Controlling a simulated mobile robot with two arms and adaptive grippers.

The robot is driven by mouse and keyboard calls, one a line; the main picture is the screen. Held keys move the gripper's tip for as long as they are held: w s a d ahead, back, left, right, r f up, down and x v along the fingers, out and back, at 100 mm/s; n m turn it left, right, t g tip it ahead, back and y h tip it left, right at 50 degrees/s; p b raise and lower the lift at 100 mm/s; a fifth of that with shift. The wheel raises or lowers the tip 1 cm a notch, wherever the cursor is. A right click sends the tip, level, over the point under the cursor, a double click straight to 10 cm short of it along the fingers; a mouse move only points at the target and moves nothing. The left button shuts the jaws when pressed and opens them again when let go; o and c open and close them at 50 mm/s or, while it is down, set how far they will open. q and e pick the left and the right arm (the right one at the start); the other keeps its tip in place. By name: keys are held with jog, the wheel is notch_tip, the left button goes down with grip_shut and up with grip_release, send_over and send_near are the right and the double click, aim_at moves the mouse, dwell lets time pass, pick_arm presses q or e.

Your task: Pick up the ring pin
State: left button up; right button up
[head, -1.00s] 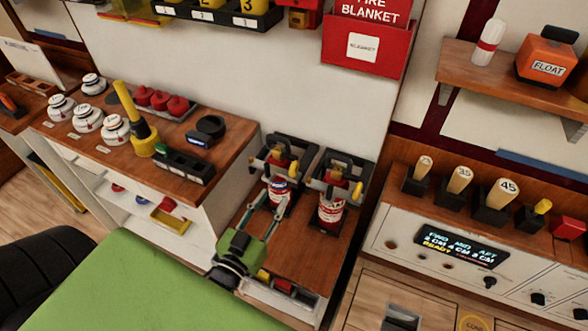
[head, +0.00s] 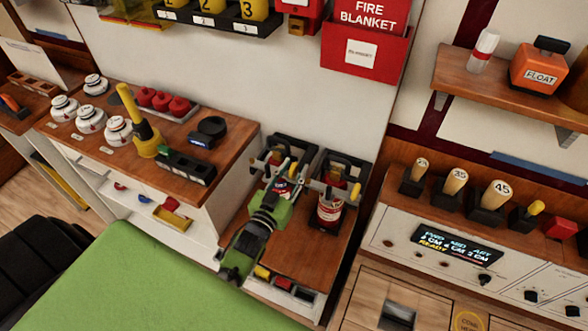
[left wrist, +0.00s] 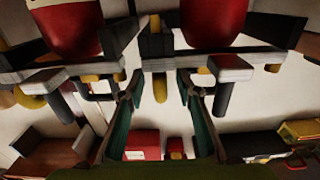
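My left gripper (head: 283,180) is at the left extinguisher's head. In the left wrist view, its two fingers (left wrist: 158,92) are apart, with a yellow peg (left wrist: 160,88) showing between them. My right gripper is not in view.
A red fire blanket box (head: 366,50) hangs on the wall above. A control panel with levers (head: 455,240) stands to the right. A wooden bench with white knobs (head: 90,118) and a yellow handle (head: 130,105) lies left.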

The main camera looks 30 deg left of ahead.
pick_arm(q)
grip_shut()
jog(key=shift+r, duration=0.1)
